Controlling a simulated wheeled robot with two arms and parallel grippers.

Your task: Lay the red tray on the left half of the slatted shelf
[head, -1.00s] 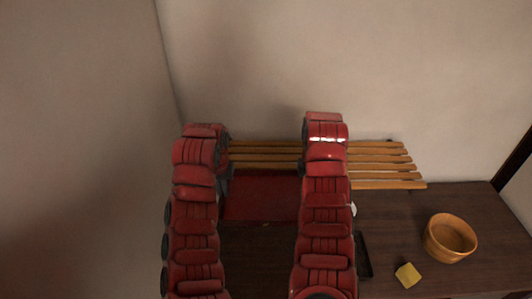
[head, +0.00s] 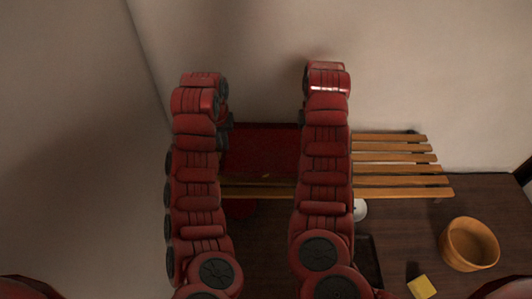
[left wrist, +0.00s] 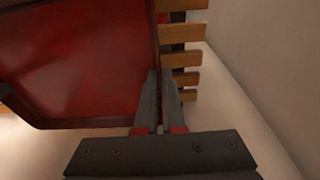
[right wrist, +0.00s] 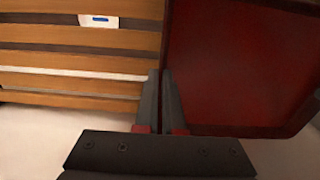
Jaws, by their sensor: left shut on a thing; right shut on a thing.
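The red tray (head: 262,150) is held between my two arms over the left half of the slatted shelf (head: 400,166). It also shows in the left wrist view (left wrist: 80,60) and the right wrist view (right wrist: 235,65). My left gripper (left wrist: 160,75) is shut on one side rim of the tray. My right gripper (right wrist: 165,75) is shut on the opposite side rim. In the head view the fingertips of both are hidden by my own arms. Shelf slats show past the tray in both wrist views. I cannot tell whether the tray touches the slats.
A round wooden bowl (head: 470,244) and a yellow block (head: 421,287) stand on the dark table at right. A small white item (head: 360,209) and a dark flat tray (head: 368,262) lie beside my right arm. Walls stand close behind and at left.

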